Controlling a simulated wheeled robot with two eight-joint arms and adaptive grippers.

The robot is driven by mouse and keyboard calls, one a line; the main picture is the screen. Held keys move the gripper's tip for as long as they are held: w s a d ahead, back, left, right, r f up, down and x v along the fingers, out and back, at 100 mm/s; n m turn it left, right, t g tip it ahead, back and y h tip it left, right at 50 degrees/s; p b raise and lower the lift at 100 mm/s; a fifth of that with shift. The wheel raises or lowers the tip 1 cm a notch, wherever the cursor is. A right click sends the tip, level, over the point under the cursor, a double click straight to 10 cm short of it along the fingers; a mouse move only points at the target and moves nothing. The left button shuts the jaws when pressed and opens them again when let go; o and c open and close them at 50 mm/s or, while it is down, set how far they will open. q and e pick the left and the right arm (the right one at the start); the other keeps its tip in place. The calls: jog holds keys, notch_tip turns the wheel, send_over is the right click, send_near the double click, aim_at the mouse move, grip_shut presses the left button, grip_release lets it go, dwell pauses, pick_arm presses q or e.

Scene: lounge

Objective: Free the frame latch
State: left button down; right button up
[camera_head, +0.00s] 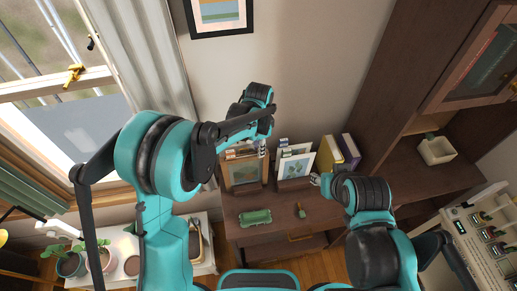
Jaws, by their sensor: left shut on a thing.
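A wooden picture frame (244,174) stands on the dark desk, with small striped items along its top. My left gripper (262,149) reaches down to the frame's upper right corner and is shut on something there. The held part is too small and too covered to make out; it appears to belong to this frame. I cannot pick out a latch on the frame. A white-bordered picture frame (295,164) stands just right of it. My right gripper (318,180) is at the white frame's right side; its fingers are too small to read.
Yellow and purple binders (345,150) stand behind my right gripper. A window with a brass catch (74,75) is at left.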

pick_arm(q)
jog(key=n+b, duration=0.1)
jog(key=n, duration=0.2)
jog(key=shift+d+f+n, duration=0.1)
jog(key=shift+d+n, duration=0.05)
jog(key=shift+n, duration=0.15)
jog(key=n, duration=0.2)
jog(key=n+b, duration=0.1)
jog(key=n, duration=0.2)
jog(key=n+b, duration=0.1)
jog(key=n, duration=0.1)
jog(key=shift+w+d, duration=0.15)
jog(key=shift+w, duration=0.15)
jog(key=shift+w+n+b, duration=0.15)
jog(key=shift+n+b, duration=0.35)
jog(key=shift+n, duration=1.9)
jog(key=c, duration=1.3)
grip_release()
